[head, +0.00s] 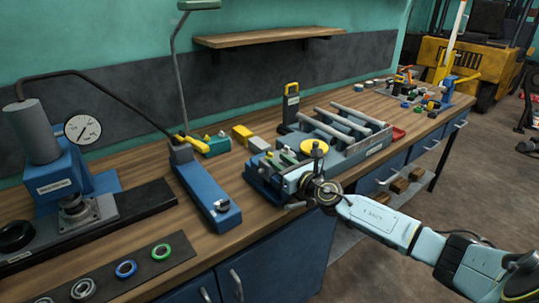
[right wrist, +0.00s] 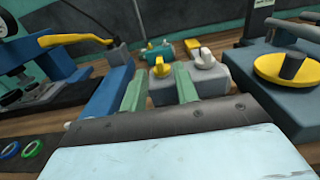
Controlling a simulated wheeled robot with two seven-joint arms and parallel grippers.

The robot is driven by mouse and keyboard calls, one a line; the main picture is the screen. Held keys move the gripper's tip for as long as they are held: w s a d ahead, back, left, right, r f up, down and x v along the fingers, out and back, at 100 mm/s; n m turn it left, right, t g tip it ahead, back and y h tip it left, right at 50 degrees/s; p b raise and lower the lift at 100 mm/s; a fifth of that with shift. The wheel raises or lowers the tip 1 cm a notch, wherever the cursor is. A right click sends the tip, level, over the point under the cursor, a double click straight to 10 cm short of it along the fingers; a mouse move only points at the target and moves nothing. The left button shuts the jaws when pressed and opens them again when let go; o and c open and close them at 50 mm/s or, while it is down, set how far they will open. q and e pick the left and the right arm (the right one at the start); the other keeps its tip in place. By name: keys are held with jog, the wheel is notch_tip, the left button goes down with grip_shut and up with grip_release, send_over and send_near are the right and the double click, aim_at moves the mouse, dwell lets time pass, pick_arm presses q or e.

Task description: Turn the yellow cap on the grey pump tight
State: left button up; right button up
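In the head view my right gripper (head: 281,162) reaches in over the bench from the right. My left gripper is not in view.
A larger yellow disc (right wrist: 285,68) with a dark bar sits on a blue-grey housing at right, close to my gripper. A teal box (head: 215,145) with small knobs and a blue fixture (head: 207,190) with a long lever stand left.

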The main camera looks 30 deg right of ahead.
aim_at(269, 152)
jog(key=shift+w+a+b, duration=0.15)
jog(key=shift+w+b, duration=0.2)
jog(key=shift+w, duration=1.05)
jog(key=shift+w+a+b, duration=0.1)
jog(key=shift+w+b, duration=0.2)
jog(key=shift+w, duration=1.05)
